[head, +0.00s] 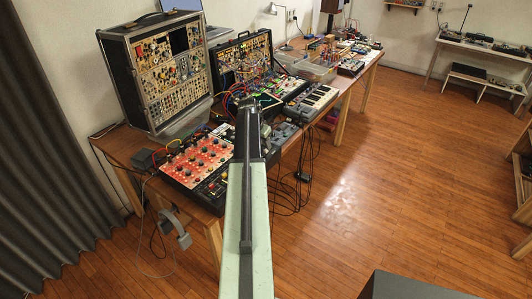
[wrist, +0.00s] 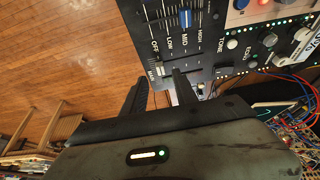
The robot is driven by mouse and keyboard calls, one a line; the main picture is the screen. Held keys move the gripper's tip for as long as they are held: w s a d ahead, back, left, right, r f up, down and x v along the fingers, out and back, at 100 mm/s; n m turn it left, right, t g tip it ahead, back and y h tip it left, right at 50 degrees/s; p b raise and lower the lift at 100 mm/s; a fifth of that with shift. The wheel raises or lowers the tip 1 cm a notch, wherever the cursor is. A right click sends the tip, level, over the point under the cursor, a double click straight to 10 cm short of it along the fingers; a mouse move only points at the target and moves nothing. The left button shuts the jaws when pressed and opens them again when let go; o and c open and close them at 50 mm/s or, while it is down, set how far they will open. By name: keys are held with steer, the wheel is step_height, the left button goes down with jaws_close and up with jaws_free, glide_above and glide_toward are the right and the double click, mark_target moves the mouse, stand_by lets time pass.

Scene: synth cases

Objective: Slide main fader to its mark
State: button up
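In the wrist view, a black panel (wrist: 203,48) carries faders and the printed words OFF, LOW, MID, HIGH, TONE and ECHO. A small pale fader cap (wrist: 163,71) sits near the panel's lower edge, beside small lettering that looks like MAIN. A blue fader cap (wrist: 186,18) is further up. My gripper (wrist: 162,77) is open, its two dark fingers apart at the panel's edge near the pale cap. I cannot tell whether they touch it. The fader's mark is too small to make out. In the head view, my arm hides part of the mixer.
In the head view, a red-faced mixer (head: 195,160) lies on the wooden table beside a tall modular synth case (head: 160,75). Cables (head: 300,150) hang off the table's edge.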

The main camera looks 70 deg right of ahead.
mark_target(265, 151)
steer(key=b+x, duration=0.3)
steer(key=x, duration=0.1)
steer(key=shift+d+f, duration=0.1)
steer(key=shift+f, duration=0.2)
steer(key=shift+r, duration=0.1)
jaws_close()
stand_by(1.0)
